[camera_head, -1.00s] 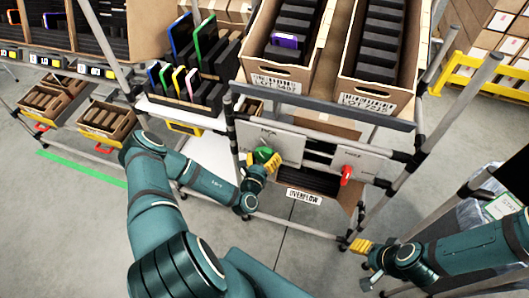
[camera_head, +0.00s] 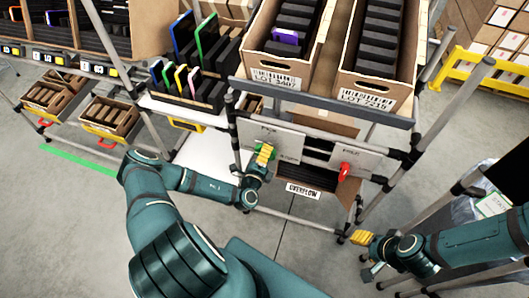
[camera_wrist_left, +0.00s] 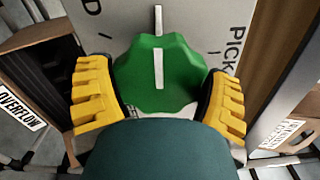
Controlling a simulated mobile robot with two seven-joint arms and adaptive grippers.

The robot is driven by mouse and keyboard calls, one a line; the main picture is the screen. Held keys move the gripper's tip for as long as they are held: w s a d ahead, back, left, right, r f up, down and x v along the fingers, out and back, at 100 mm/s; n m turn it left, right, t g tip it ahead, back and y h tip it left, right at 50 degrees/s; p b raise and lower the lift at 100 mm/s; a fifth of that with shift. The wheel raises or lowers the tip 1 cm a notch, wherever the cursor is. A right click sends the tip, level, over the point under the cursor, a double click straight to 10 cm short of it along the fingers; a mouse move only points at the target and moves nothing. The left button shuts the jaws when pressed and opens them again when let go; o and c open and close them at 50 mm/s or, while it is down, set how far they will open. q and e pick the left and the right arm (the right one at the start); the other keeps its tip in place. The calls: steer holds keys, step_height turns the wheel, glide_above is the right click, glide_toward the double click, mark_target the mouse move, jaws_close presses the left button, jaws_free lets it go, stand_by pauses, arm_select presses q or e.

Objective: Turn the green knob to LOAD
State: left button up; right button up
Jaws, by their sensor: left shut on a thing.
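The green knob (camera_wrist_left: 160,85) sits on a pale panel (camera_wrist_left: 205,15) and fills the middle of the left wrist view. Its white stripe points up, roughly in line with a white mark on the panel. That mark lies between a label ending in D at left and PICK at right. My left gripper (camera_wrist_left: 158,100) is shut on the knob, one yellow finger on each side. In the head view the left gripper (camera_head: 264,155) covers most of the knob. My right gripper (camera_head: 367,252) is at the lower right, away from the panel; its opening is unclear.
An OVERFLOW label (camera_head: 303,191) is below. Two tilted cartons (camera_head: 272,75) (camera_head: 365,95) stand above on the rack. A grey rack post (camera_head: 234,135) is close left of my left gripper.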

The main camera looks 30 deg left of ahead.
arm_select(q)
steer(key=n, duration=0.2)
steer(key=shift+n, duration=0.4)
steer(key=n, duration=0.3)
steer(key=shift+n, duration=0.3)
steer(key=n+b, duration=0.1)
steer(key=n, duration=0.5)
steer(key=o, duration=1)
steer(key=shift+c, duration=0.2)
steer(key=v, duration=1.2)
